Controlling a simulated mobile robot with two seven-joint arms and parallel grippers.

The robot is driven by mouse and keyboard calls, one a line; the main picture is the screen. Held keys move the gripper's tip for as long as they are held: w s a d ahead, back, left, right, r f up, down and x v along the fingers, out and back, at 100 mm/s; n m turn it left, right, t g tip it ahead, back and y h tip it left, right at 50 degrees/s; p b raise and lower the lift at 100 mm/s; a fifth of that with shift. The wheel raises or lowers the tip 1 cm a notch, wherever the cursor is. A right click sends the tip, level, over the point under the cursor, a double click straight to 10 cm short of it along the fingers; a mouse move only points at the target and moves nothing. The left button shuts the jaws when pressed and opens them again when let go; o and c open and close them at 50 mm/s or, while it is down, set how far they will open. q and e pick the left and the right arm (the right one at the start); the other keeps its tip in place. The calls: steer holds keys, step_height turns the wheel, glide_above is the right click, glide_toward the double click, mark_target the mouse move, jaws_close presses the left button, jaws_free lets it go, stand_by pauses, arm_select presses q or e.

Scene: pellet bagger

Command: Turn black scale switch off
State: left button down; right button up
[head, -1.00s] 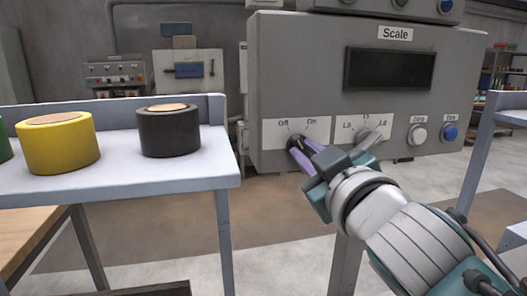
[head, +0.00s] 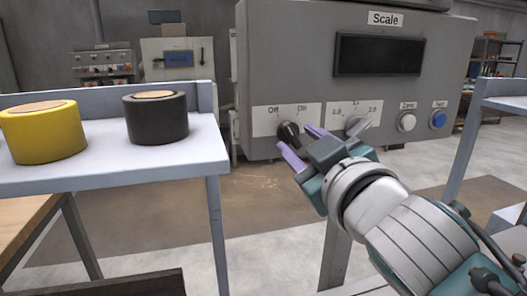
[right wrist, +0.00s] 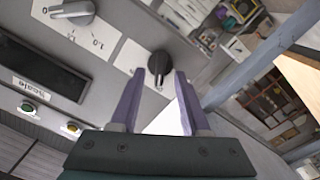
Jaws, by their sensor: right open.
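The black scale switch (head: 288,132) is a round knob with a raised grip, low on the left of the grey Scale box (head: 290,60). The Off label is above it to the left and On above it to the right. Its grip appears turned toward Off. My right gripper (head: 299,143) is open and empty, just in front of and below the knob, apparently clear of it. In the right wrist view the knob (right wrist: 158,64) shows just beyond and between the purple fingertips (right wrist: 159,76). My left gripper is not in view.
A grey selector knob (head: 356,125), a white button (head: 407,122) and a blue button (head: 438,120) sit right of the switch. A dark display (head: 378,55) is above. A side table (head: 130,175) at left holds yellow (head: 44,135) and black (head: 157,120) rolls.

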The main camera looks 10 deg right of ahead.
steer(key=s, duration=0.8)
steer(key=shift+s+d, duration=0.15)
steer(key=shift+s, duration=0.1)
steer(key=s+d+f+m+g+h, duration=0.2)
steer(key=s+d+f+m+g, duration=0.25)
steer(key=s+f+g, duration=0.35)
steer(key=s+a+f+g+y+p, duration=0.1)
steer(key=s+f+g, duration=0.15)
steer(key=s, duration=0.45)
steer(key=s+a+f+g+y+p, duration=0.15)
steer(key=s+g, duration=0.25)
steer(key=s, duration=0.4)
step_height(320, 180, up, 37)
steer(key=d+p, duration=0.1)
steer(key=p, duration=3.5)
steer(key=shift+w+f+h+p, duration=0.15)
steer(key=shift+w+h+p, duration=0.2)
steer(key=shift+h, duration=0.1)
